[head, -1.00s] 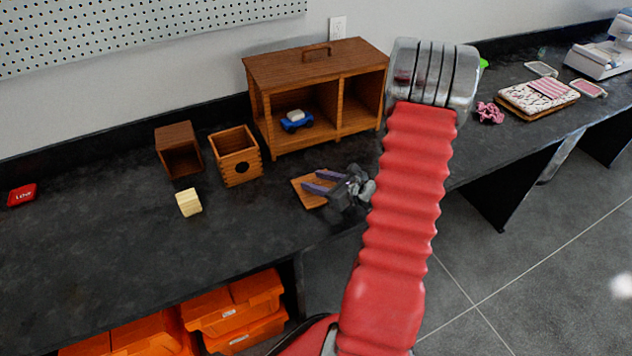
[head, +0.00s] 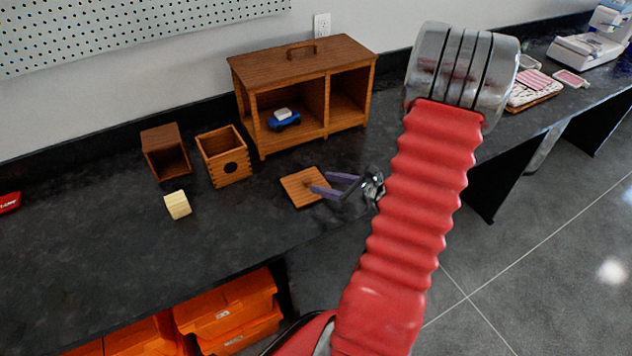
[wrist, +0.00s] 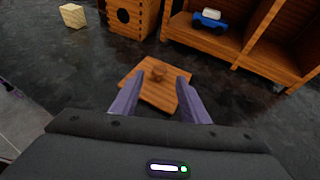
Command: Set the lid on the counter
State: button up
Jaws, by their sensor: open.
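The lid (head: 299,187) is a flat square wooden plate lying on the dark counter (head: 110,240), in front of the wooden cabinet. In the wrist view the lid (wrist: 160,95) shows a small knob at its middle. My gripper (head: 325,186) is open, with two purple fingers over the right part of the lid. In the wrist view my gripper (wrist: 152,80) has its fingertips spread on either side of the knob, with nothing held between them. I cannot tell whether the fingers touch the lid.
A wooden cabinet (head: 303,56) holding a blue toy car (head: 284,121) stands behind the lid. A box with a round hole (head: 222,157), an open dark wooden box (head: 165,152) and a pale yellow block (head: 177,205) are to the left. The counter's front left is clear.

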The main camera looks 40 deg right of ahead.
jog(key=shift+v, duration=1.8)
jog(key=w+a+r+n+g+y, duration=0.1)
jog(key=a+r+n+g+y, duration=0.3)
jog(key=a+n, duration=0.7)
jog(key=w+a+r+n+g+y, duration=0.1)
jog(key=a+r+n+g, duration=0.45)
jog(key=a, duration=0.85)
jog(key=s+a+r+n+t+h, duration=0.1)
jog(key=s+a+r+n+h, duration=0.2)
jog(key=n, duration=0.6)
jog(key=s+a+r+n+h, duration=0.3)
jog(key=s+a+r+n, duration=0.1)
jog(key=r+n, duration=0.4)
jog(key=shift+s+a+n+t, duration=0.35)
jog(key=shift+a+n, duration=0.25)
jog(key=shift+n, duration=0.05)
